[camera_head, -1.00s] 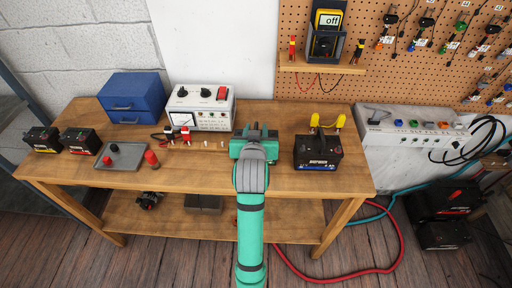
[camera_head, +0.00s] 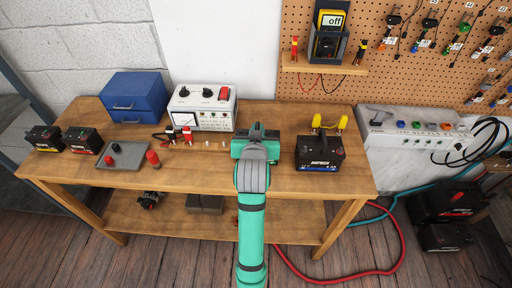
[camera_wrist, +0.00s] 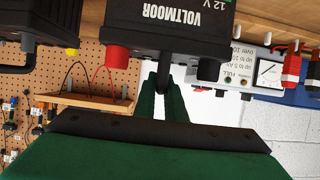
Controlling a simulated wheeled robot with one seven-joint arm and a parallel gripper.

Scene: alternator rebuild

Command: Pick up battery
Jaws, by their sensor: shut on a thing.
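A dark battery with a white VOLTMOOR label (camera_wrist: 160,38) fills the top middle of the wrist view. It has a red terminal cap (camera_wrist: 117,57) and a black one (camera_wrist: 208,69). My gripper's green fingers (camera_wrist: 162,82) are shut between the two caps on a thin dark part of the battery, which looks like its handle. In the head view my gripper (camera_head: 256,132) is over the middle of the workbench and hides the battery. I cannot tell whether the battery touches the bench.
A dark unit with yellow clamps (camera_head: 320,152) stands close to the right of my gripper. A white meter box (camera_head: 202,108) and small parts are to the left. Two more batteries (camera_head: 82,140) and a grey tray (camera_head: 125,156) are farther left. The bench front (camera_head: 200,182) is clear.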

